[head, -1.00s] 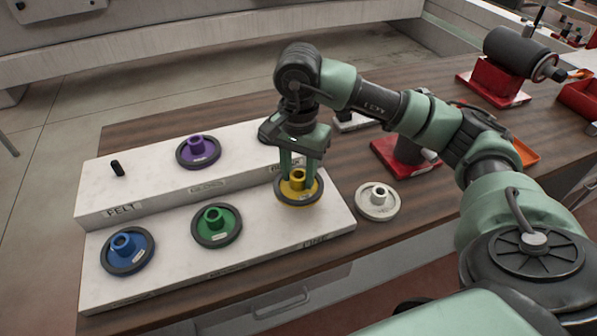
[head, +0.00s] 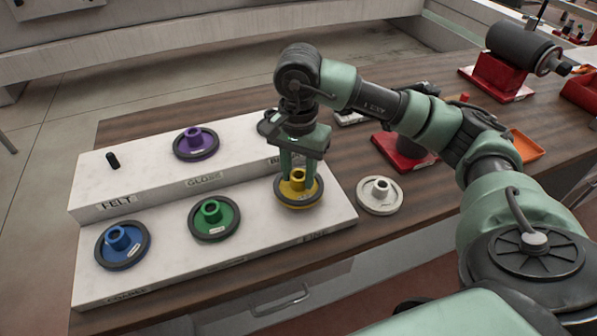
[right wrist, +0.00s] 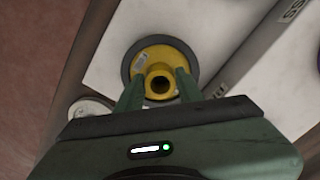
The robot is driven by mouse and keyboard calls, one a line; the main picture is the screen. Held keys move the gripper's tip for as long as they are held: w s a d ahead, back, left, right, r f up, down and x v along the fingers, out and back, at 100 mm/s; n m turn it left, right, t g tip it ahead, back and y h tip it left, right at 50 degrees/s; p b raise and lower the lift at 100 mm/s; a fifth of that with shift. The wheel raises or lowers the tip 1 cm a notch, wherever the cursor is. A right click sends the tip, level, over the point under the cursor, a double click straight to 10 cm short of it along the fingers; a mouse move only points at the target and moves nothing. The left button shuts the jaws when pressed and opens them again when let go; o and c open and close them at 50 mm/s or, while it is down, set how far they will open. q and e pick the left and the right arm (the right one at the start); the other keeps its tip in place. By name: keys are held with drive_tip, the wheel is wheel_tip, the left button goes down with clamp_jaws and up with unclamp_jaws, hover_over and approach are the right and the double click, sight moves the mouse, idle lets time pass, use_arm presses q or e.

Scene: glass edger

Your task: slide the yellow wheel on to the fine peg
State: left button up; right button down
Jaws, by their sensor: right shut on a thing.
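The yellow wheel (head: 298,188) has a dark rim and a raised yellow hub. It is at the right end of the front step of the white stepped rack (head: 165,270), by the label that reads as FINE (head: 315,238). My right gripper (head: 299,172) points down from above and is shut on the hub. In the right wrist view the fingers (right wrist: 158,88) stand on both sides of the yellow hub (right wrist: 161,70), whose bore looks dark. The fine peg is hidden by the wheel. I cannot tell whether the wheel rests on the step or is slightly above it. My left gripper is out of view.
The front step also holds a blue wheel (head: 122,246) and a green wheel (head: 214,220). A purple wheel (head: 196,144) and a bare black peg (head: 113,160) are on the back step. A white wheel (head: 380,196) lies on the wooden bench right of the rack.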

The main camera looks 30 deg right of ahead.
drive_tip(key=shift+f+b, duration=0.95)
drive_tip(key=shift+f, duration=0.15)
drive_tip(key=c, duration=0.8)
unclamp_jaws()
drive_tip(key=shift+c, duration=0.2)
drive_tip(key=shift+r, duration=0.1)
wheel_tip(320, 180, up, 6)
drive_tip(key=shift+r, duration=0.85)
